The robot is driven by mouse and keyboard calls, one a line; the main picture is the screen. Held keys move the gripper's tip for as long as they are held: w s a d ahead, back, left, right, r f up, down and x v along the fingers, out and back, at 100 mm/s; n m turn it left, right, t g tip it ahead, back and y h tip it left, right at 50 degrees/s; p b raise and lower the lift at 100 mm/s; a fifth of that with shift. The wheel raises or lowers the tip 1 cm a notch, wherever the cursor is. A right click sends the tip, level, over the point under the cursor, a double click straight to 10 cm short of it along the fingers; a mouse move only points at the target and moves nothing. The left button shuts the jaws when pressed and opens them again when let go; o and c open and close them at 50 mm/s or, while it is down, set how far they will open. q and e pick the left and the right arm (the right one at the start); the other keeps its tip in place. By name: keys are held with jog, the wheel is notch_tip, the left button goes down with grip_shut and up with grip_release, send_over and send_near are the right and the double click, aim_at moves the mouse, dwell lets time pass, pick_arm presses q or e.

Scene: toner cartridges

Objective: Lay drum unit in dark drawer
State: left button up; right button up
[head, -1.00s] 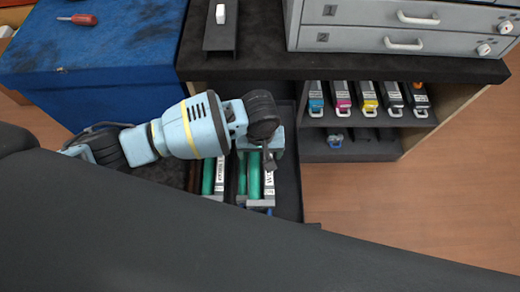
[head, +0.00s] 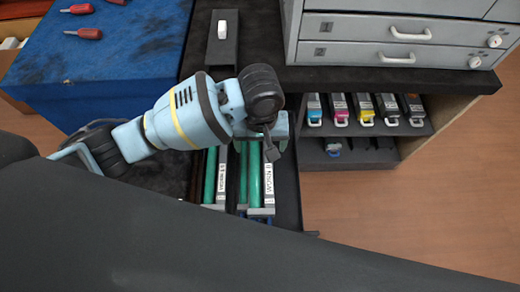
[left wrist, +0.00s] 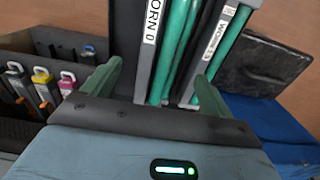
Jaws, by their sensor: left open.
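The dark drawer (head: 289,205) is pulled out below the dark worktop. Two drum units with green rollers and white labels lie in it side by side, one on the left (head: 215,182) and one on the right (head: 256,185). Their labels, partly readable as "WORN", also show in the left wrist view, on a near unit (left wrist: 148,45) and a farther one (left wrist: 213,45). My left gripper (head: 268,147) is above the back end of the right unit. Its green fingers are spread in the left wrist view (left wrist: 160,77), with nothing clearly held. My right gripper is not seen.
Several toner cartridges (head: 364,108) stand on an open shelf right of the drawer. A grey drawer cabinet (head: 390,50) stands on the worktop (head: 440,83). A blue cloth-topped bench (head: 120,45) with red screwdrivers (head: 90,33) is at left. Floor at right is clear.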

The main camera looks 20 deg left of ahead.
pick_arm(q)
notch_tip(320, 180, up, 2)
jog(key=shift+r, duration=0.2)
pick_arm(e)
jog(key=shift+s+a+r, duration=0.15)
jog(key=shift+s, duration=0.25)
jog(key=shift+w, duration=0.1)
